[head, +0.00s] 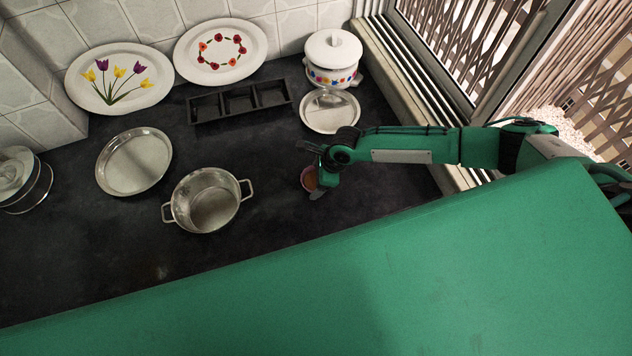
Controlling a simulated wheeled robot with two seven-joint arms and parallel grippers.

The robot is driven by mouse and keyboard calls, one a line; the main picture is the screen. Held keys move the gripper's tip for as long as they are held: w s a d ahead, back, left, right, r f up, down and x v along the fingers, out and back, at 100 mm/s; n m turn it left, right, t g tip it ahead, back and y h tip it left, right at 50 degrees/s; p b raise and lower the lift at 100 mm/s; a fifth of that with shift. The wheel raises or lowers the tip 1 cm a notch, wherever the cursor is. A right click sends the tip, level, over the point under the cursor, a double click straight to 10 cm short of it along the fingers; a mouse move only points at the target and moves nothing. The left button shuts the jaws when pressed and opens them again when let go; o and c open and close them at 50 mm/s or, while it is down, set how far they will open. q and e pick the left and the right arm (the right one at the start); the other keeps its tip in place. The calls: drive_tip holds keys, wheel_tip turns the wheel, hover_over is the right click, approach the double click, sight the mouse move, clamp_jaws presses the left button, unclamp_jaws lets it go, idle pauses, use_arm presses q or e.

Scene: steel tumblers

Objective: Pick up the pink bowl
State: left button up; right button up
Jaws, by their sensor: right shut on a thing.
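A small pinkish bowl (309,180) with an orange-brown inside shows at the middle of the dark counter, right of the steel pot. My right gripper (317,180) reaches in from the right and is shut on the bowl, with its fingers at the bowl's right side. The wrist and fingers hide part of the bowl. I cannot tell whether the bowl touches the counter or hangs just above it. My left gripper is not in view.
A two-handled steel pot (206,201) stands left of the bowl, with a steel plate (134,161) beyond it. A black three-part tray (240,102), a round steel dish (329,111) and a lidded white pot (333,57) stand behind. The counter (130,255) is clear at front left.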

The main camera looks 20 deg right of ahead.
wheel_tip(320, 180, up, 18)
drive_tip(key=b, duration=0.3)
